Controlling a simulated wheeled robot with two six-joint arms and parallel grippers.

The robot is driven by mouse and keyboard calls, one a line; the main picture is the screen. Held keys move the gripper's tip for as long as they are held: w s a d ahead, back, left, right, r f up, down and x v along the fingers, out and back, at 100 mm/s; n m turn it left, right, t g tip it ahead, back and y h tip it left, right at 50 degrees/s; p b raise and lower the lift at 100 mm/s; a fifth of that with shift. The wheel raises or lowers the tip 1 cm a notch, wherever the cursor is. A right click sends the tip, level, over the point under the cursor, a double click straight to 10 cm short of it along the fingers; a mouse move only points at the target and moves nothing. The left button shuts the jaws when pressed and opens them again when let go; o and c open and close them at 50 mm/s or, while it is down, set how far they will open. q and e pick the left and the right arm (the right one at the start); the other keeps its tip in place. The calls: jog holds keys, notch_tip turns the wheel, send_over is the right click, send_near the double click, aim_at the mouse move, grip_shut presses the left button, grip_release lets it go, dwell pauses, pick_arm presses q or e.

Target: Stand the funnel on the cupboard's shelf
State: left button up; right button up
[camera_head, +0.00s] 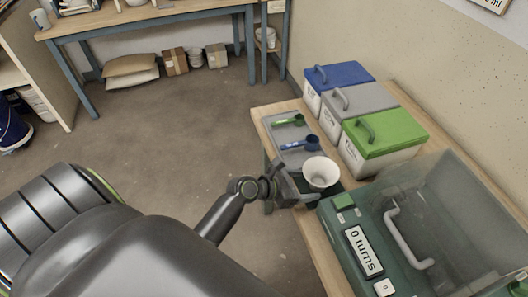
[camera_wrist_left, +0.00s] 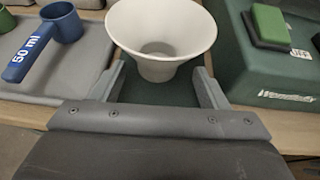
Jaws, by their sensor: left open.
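The white funnel (camera_head: 320,172) stands wide end up on a small dark green surface on the wooden table, between a grey tray and a green machine. My left gripper (camera_head: 299,189) is at the funnel's near left side. In the left wrist view, the funnel (camera_wrist_left: 162,42) is between the open gripper's (camera_wrist_left: 160,78) two fingers, which lie on either side of its lower part. I cannot tell if they touch it. My right gripper is not in view. A wooden unit with open shelves (camera_head: 17,77) is at the far left; I cannot tell if it is the cupboard.
The grey tray (camera_head: 290,157) holds a green scoop (camera_head: 288,121) and a blue scoop (camera_head: 301,145). Blue, grey and green lidded bins (camera_head: 384,134) stand behind. The green machine (camera_head: 345,220) with a clear cover is close on the right. Open floor lies to the left.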

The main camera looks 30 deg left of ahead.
pick_arm(q)
jog(key=v, duration=1.4)
jog(key=shift+w+a+r, duration=0.25)
jog(key=shift+a, duration=0.15)
